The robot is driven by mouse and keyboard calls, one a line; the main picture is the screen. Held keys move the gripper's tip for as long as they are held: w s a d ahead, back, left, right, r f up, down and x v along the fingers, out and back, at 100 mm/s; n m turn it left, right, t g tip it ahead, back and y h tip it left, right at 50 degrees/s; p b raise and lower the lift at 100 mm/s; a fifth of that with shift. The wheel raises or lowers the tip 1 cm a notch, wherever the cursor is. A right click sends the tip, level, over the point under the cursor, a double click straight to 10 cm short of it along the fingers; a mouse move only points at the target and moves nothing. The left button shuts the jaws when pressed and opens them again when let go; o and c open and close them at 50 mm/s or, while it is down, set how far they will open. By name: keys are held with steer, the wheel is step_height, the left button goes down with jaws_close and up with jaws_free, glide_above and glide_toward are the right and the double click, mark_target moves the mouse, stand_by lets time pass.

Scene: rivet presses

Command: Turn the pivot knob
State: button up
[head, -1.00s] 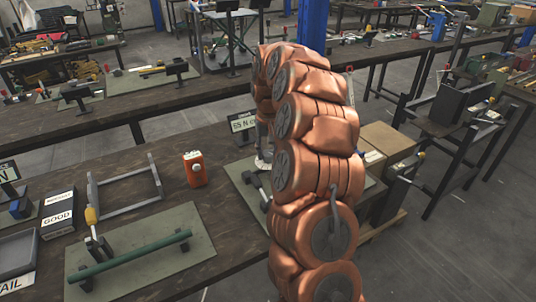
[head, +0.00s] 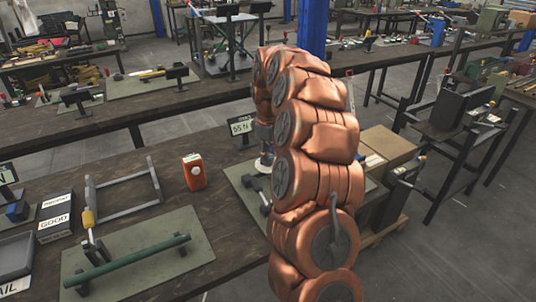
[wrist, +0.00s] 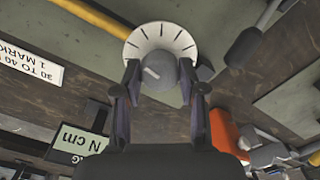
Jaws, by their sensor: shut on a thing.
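The pivot knob (wrist: 157,72) is a grey rounded knob with a light pointer mark. It stands over a white round dial (wrist: 160,31) with black tick marks in the wrist view. My gripper (wrist: 159,76) has one finger on each side of the knob and is shut on it. In the head view the white dial (head: 263,166) just shows left of my copper arm, on a green mat (head: 237,172). The arm hides most of the gripper and the knob there.
A small sign (head: 241,127) stands behind the dial. An orange box (head: 194,171) is to its left. A grey frame (head: 124,188) and a green bar (head: 130,262) lie further left. Cardboard boxes (head: 393,150) stand right of my arm.

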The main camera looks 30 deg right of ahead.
steer(key=n, duration=0.3)
steer(key=shift+n, duration=0.3)
steer(key=shift+n+p, duration=0.5)
steer(key=shift+n, duration=1.5)
steer(key=o, duration=1.1)
steer(key=shift+o, duration=0.2)
step_height(320, 180, up, 12)
